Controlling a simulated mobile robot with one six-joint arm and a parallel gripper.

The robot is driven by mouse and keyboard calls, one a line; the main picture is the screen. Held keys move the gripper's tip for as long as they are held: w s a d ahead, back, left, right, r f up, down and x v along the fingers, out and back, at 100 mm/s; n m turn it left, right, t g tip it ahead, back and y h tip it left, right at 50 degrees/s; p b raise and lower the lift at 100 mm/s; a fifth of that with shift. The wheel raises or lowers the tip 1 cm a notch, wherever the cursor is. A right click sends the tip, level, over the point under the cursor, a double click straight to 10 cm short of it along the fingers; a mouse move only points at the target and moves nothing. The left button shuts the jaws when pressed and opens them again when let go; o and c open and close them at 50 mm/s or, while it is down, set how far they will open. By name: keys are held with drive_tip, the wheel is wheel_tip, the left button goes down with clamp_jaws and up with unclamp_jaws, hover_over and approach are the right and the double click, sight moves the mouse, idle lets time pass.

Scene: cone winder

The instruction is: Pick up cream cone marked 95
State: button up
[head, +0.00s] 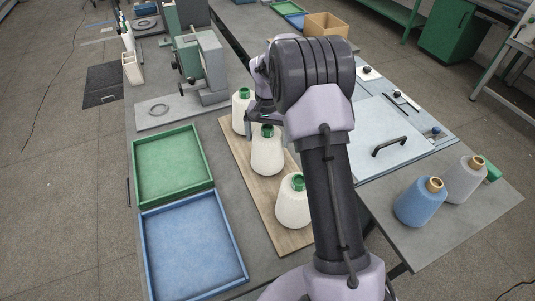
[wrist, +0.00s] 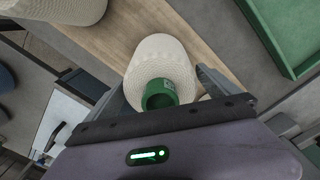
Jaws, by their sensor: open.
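Three cream cones with green tube tops stand in a row on a wooden board: a far one (head: 242,110), a middle one (head: 267,153) and a near one (head: 293,206). My gripper (head: 264,118) is at the top of the middle cone in the head view. In the wrist view, one cream cone (wrist: 160,52) is between the open fingers of my gripper (wrist: 158,84), with its green top close to the palm. A small label shows on that top, but I cannot read it. A second cream cone (wrist: 62,8) is cut off at the upper left.
The wooden board (head: 262,217) lies beside a green tray (head: 208,158) and a blue tray (head: 240,262), both empty. A blue cone (head: 418,205) and a grey cone (head: 462,182) stand at the right. A grey machine (head: 212,65) stands behind the board.

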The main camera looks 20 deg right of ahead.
drive_tip(key=shift+f, duration=0.1)
drive_tip(key=c, duration=1.3)
drive_tip(key=shift+w, duration=0.1)
drive_tip(key=shift+c, duration=0.2)
